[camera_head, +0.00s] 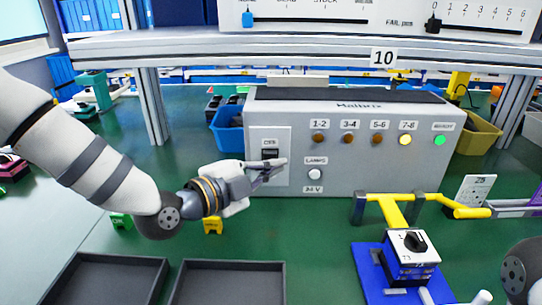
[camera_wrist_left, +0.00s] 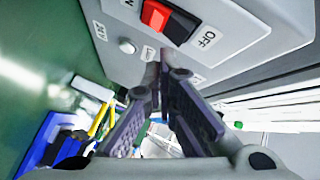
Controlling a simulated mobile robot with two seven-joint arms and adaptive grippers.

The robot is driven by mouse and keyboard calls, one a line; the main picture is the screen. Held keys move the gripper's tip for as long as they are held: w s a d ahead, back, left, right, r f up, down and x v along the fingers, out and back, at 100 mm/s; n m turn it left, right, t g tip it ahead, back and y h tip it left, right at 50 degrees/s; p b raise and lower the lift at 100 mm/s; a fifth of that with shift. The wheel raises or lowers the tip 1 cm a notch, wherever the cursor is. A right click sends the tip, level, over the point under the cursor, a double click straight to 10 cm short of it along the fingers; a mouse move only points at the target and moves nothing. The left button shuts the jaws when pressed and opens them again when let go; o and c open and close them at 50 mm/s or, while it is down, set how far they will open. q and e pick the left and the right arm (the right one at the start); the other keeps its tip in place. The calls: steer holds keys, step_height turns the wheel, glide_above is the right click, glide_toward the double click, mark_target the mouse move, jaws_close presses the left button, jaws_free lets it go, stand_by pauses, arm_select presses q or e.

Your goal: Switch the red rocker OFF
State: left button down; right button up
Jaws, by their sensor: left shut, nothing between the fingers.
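The red rocker (camera_wrist_left: 156,14) is on the face of a grey test box (camera_head: 225,170), on a pale panel. In the left wrist view its red half is away from the OFF label (camera_wrist_left: 207,37) and its black half (camera_wrist_left: 180,26) is nearest to it. In the head view the rocker (camera_head: 270,153) is a small dark shape, its red hardly visible. My left gripper (camera_head: 283,163) is shut and empty, its fingertips in front of the panel near the rocker. In the left wrist view the closed fingertips (camera_wrist_left: 159,70) are below the rocker; contact cannot be told. My right gripper is not in view.
A white round lamp or button (camera_head: 315,174) is right of the panel. Several indicator lamps line the box; the 7-8 lamp (camera_head: 405,140) is yellow and another (camera_head: 440,140) green. A blue bin (camera_head: 227,138) stands left of the box. Dark trays (camera_head: 228,267) lie in front.

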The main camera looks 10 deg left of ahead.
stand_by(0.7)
arm_select(q)
steer(key=shift+w, duration=0.4)
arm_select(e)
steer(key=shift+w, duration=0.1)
arm_select(q)
steer(key=shift+w+a+r, duration=0.1)
steer(key=shift+w+a, duration=0.05)
steer(key=shift+w, duration=0.2)
stand_by(0.4)
steer(key=shift+s, duration=0.1)
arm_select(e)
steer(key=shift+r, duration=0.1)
arm_select(q)
steer(key=shift+s+p, duration=0.4)
steer(key=shift+s, duration=0.3)
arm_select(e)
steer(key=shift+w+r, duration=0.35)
arm_select(q)
steer(key=shift+d, duration=0.2)
